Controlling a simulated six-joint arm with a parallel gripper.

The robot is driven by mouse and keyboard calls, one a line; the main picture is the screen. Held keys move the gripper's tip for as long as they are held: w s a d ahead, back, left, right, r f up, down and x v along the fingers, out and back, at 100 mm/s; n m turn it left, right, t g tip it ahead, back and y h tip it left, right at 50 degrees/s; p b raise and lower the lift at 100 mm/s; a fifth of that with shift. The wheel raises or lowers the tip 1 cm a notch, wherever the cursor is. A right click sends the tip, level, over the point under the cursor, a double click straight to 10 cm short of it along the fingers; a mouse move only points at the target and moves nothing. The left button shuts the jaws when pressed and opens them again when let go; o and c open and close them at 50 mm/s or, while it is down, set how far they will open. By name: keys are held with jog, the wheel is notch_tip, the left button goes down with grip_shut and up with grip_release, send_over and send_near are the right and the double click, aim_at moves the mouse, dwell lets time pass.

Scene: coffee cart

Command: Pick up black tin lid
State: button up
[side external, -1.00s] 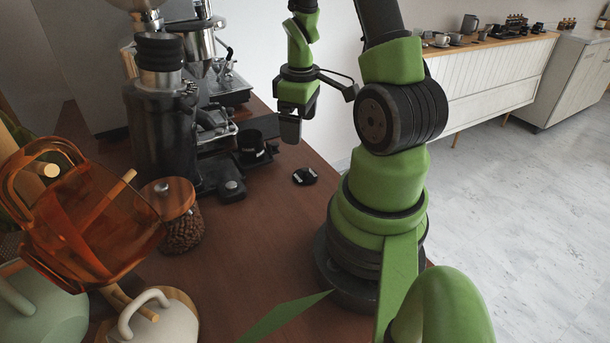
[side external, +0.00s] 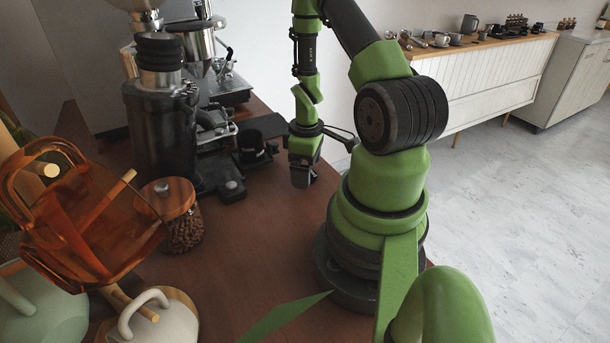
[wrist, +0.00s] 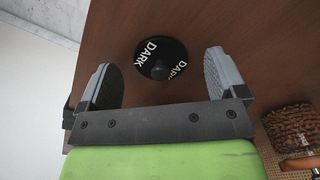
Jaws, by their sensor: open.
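The black tin lid (wrist: 161,59) lies flat on the brown wooden cart top. It is round, with white "DARK" lettering and a small central knob, and shows whole in the wrist view. My gripper (wrist: 163,80) is open, its two grey fingers apart, with the lid between and slightly ahead of them in that view. In the side view my gripper (side external: 301,182) hangs low over the cart top at the lid's place and hides most of it; a dark sliver of the lid (side external: 313,174) shows beside the fingers. I cannot tell the exact height left above the lid.
A jar of coffee beans (side external: 182,232) with a wooden lid, an orange carafe (side external: 80,220) and kettles are nearer the camera. The wood between jar and gripper is clear.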

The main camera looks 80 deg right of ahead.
jog(key=shift+f, duration=0.45)
jog(key=c, duration=1)
